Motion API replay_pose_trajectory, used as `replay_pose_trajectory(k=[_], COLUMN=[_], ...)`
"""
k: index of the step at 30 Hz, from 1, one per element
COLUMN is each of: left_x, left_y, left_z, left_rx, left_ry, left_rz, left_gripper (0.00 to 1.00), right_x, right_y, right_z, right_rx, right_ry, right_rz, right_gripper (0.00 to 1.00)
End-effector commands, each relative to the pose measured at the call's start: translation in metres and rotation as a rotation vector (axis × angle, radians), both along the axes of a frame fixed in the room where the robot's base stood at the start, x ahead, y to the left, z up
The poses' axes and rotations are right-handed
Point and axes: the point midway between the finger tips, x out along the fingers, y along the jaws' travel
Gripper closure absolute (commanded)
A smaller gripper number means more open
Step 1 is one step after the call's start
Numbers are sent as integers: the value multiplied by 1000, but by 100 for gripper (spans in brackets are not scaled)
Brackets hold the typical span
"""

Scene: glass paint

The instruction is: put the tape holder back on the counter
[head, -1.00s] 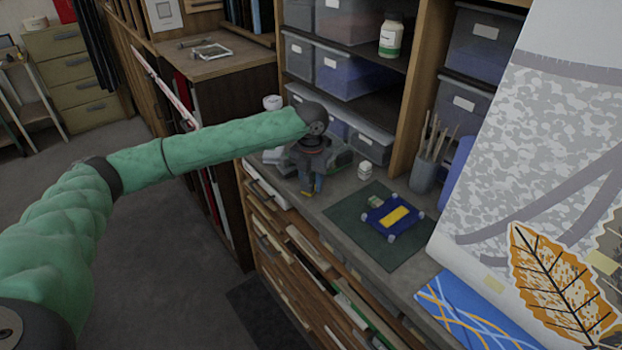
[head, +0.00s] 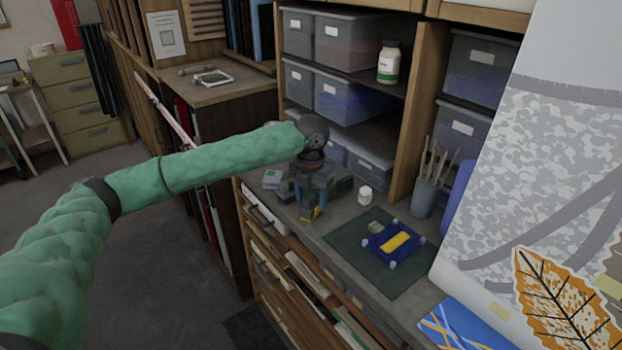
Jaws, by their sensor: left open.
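My left gripper (head: 309,208) reaches over the left part of the grey counter (head: 338,216), its jaws pointing down and open. A small yellow patch shows at its fingertips; I cannot tell whether it is part of the gripper or a thing between the fingers. A dark green, bulky object (head: 340,183) lies on the counter behind the gripper and is partly hidden by it. It may be the tape holder, but I cannot make it out clearly. My right gripper is out of view.
A blue frame with a yellow middle (head: 396,241) sits on a green mat (head: 355,258). A small white jar (head: 365,195) and a pot of brushes (head: 427,196) stand behind. Shelves with grey bins (head: 346,98) rise above. A large patterned sheet (head: 540,170) fills the right.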

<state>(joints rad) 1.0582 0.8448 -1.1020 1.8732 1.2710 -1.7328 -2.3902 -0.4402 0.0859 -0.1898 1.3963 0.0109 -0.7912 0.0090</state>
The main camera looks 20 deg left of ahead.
Motion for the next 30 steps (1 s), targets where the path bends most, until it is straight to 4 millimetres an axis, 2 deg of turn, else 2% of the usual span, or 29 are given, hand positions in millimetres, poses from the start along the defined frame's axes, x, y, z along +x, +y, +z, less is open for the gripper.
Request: replay_pose_trajectory(k=[9,15,21,30], left_x=[1,1,0,0], left_y=[-1,-1,0,0], left_z=[52,78,89,90], left_rx=[-1,-1,0,0], left_ry=[-2,-1,0,0], left_rz=[0,0,1,1], left_gripper=[44,44,44,44], right_x=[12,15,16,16], right_y=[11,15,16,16], right_z=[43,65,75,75], right_rx=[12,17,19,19], right_ry=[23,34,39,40], right_rz=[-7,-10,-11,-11], right_gripper=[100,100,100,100])
